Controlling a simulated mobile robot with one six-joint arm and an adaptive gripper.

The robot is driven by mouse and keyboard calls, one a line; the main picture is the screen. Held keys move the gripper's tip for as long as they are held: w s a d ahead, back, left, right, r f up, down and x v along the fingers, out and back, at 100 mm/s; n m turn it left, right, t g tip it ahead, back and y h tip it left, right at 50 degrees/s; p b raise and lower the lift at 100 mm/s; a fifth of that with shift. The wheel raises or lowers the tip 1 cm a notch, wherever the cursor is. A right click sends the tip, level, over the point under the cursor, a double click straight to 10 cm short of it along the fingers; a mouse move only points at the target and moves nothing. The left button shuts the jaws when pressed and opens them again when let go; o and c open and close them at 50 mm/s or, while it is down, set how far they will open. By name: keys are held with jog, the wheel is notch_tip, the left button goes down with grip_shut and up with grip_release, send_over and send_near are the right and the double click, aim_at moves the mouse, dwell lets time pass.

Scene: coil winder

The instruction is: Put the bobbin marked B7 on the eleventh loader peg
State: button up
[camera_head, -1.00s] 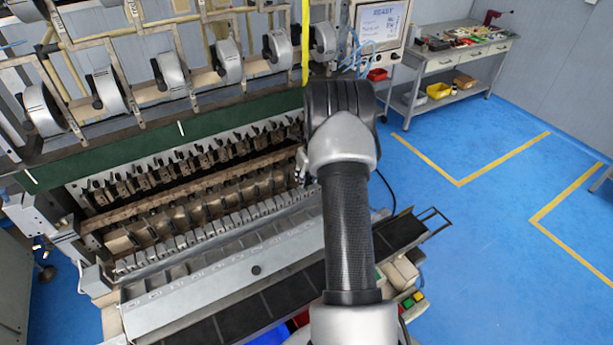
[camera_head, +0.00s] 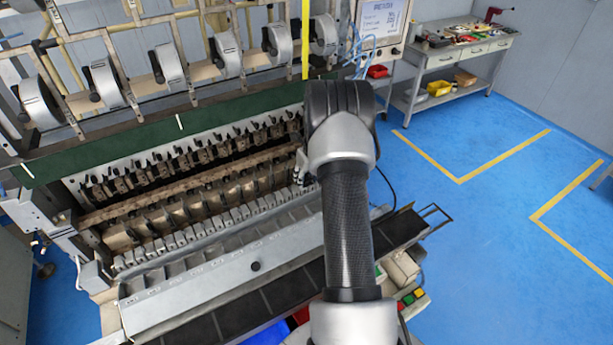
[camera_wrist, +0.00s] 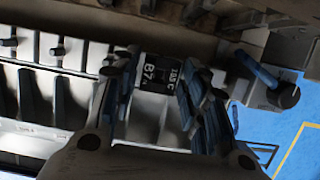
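The bobbin marked B7 (camera_wrist: 151,73) shows in the wrist view, its dark label between the two fingers of my gripper (camera_wrist: 158,85). The fingers lie against its sides and appear shut on it. In the head view my gripper (camera_head: 300,165) is mostly hidden behind my arm, at the right end of the machine; the bobbin cannot be made out there. The loader (camera_head: 200,257) runs along the machine's front, with a row of small blocks behind it. In the wrist view several dark pegs (camera_wrist: 57,51) stand to the left of the bobbin. Peg numbers are not readable.
Large wire spools (camera_head: 168,64) hang on the rack above. A green beam (camera_head: 140,137) crosses below them. A dark slatted conveyor (camera_head: 270,303) runs in front of the loader. A screen (camera_head: 382,20) stands behind right. Blue floor at right is clear.

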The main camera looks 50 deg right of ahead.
jog(key=shift+o, duration=1.1)
jog(key=v, duration=1.2)
jog(key=shift+s, duration=0.1)
